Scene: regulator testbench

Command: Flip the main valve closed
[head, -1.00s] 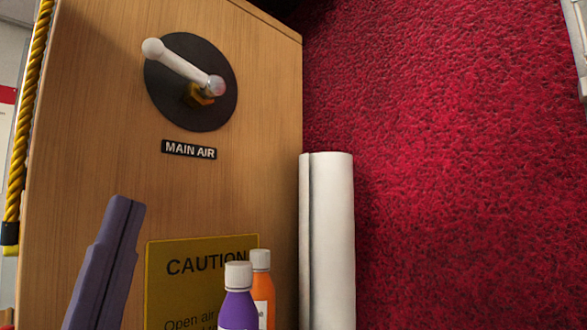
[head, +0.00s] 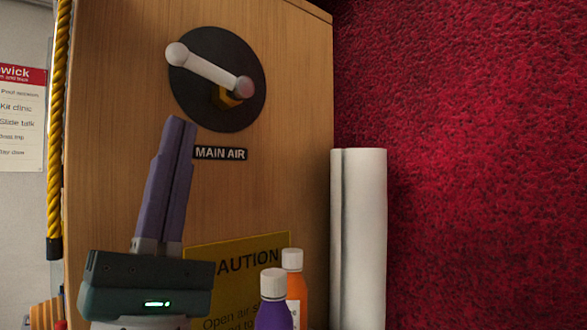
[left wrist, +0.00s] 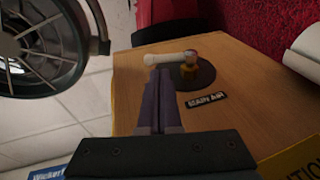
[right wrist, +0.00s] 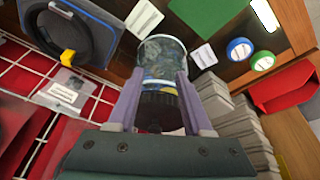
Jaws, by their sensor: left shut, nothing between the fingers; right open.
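The main valve's white lever (head: 210,68) sits on a round black plate (head: 200,112) on a wooden panel, above a "MAIN AIR" label (head: 220,153). Its round knob end points up and left, and its pivot end is over a yellow fitting (head: 228,98). My left gripper (head: 180,122) is shut and empty, pointing up, with its tips below the lever's knob end. In the left wrist view the lever (left wrist: 168,58) shows just beyond the tips of the left gripper (left wrist: 160,72); I cannot tell whether they touch. My right gripper (right wrist: 158,80) is open, away from the valve.
A purple bottle (head: 274,305) and an orange bottle (head: 292,285) stand before a yellow caution sign (head: 222,265). A white roll (head: 360,240) stands right of the panel. A yellow rope (head: 57,130) hangs at its left edge.

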